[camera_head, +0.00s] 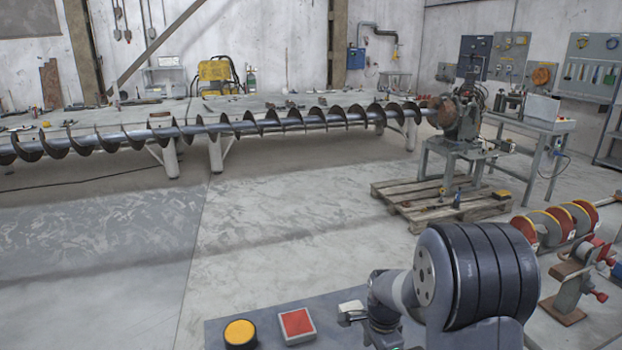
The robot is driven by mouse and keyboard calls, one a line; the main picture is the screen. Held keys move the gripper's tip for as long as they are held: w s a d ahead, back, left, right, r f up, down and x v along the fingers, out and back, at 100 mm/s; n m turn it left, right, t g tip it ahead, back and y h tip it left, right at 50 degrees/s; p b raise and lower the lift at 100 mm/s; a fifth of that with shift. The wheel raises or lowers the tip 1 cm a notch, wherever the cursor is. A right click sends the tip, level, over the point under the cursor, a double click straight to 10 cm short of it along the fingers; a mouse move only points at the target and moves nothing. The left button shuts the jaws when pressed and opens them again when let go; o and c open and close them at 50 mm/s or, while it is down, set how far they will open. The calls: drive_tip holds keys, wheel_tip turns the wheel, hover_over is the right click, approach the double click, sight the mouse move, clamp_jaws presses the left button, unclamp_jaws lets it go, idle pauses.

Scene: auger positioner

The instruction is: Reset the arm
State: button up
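My arm (470,272) stands at the lower right, with a large dark grey ribbed joint and a lighter wrist part below and left of it. A yellow round button (240,334) in a black ring sits left of the red one. Both are on a grey surface (273,305) at the bottom edge. I see nothing held.
A long auger (285,121) spans the back on tables, its right end at a machine (457,117). A wooden pallet (440,200) lies below that machine. Red and yellow discs (545,228) stand at the right, near my arm. The middle floor (280,225) is clear.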

idle(0.3)
wheel_tip(320, 180, down, 5)
drive_tip(key=b, duration=0.3)
drive_tip(key=shift+r+b, duration=0.15)
drive_tip(key=shift+b, duration=0.15)
wheel_tip(320, 180, up, 11)
wheel_tip(320, 180, down, 11)
drive_tip(key=shift+r, duration=0.1)
wheel_tip(320, 180, up, 9)
drive_tip(key=p, duration=0.7)
drive_tip(key=shift+s+r+n+p, duration=0.1)
drive_tip(key=shift+r+n+p, duration=0.15)
drive_tip(key=shift+n, duration=0.85)
drive_tip(key=r+n+p, duration=0.1)
drive_tip(key=n, duration=0.3)
drive_tip(key=r+n+p, duration=0.1)
drive_tip(key=n+p, duration=0.1)
drive_tip(key=n, duration=0.2)
drive_tip(key=s+r+n+p, duration=0.1)
drive_tip(key=n, duration=0.3)
drive_tip(key=shift+r+p, duration=0.3)
drive_tip(key=shift+r, duration=0.1)
